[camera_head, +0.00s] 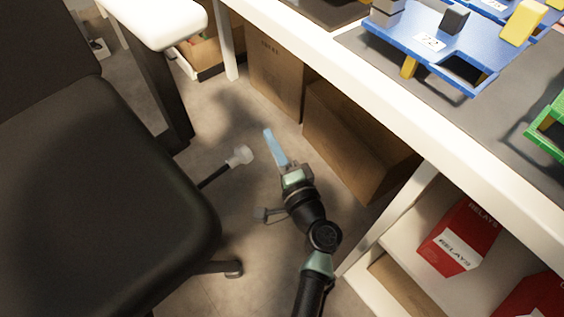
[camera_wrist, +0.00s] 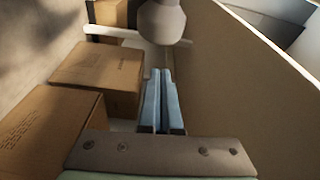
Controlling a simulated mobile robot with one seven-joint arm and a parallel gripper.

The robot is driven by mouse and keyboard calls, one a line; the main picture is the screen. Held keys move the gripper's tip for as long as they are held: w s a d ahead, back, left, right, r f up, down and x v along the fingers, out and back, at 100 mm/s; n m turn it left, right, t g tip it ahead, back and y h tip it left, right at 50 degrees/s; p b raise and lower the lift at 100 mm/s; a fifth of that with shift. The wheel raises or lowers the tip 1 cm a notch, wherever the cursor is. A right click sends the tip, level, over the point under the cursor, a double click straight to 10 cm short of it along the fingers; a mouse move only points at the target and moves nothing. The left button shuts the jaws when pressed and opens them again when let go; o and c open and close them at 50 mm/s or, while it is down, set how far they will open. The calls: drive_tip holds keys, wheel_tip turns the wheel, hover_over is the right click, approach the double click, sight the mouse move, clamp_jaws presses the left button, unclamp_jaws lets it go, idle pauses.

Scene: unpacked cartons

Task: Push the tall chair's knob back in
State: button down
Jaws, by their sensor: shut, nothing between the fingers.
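The tall chair (camera_head: 95,200) has a black seat and fills the left of the head view. A dark rod comes out from under its right edge and ends in a pale grey knob (camera_head: 240,156). In the wrist view a rounded grey knob (camera_wrist: 162,22) is at the top middle, beyond my fingertips. My gripper (camera_head: 268,132) has its light blue fingers closed together, with nothing between them. In the head view the fingertips are just right of the knob and slightly above it, with a gap visible. The fingers also show in the wrist view (camera_wrist: 160,75).
A white-edged desk (camera_head: 375,85) runs along the right, with cartons (camera_head: 350,140) under it. The chair's pale armrest (camera_head: 152,20) is at upper left. Red boxes (camera_head: 462,238) sit on a low shelf. A broad tan surface (camera_wrist: 245,90) fills the wrist view's right side.

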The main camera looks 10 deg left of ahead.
sight(239, 158)
drive_tip(key=shift+s+a+f, duration=0.1)
drive_tip(key=shift+s+a, duration=0.4)
drive_tip(key=shift+s, duration=0.4)
drive_tip(key=shift+s+a+f, duration=0.1)
drive_tip(key=shift+s+a, duration=0.35)
drive_tip(key=shift+s, duration=0.4)
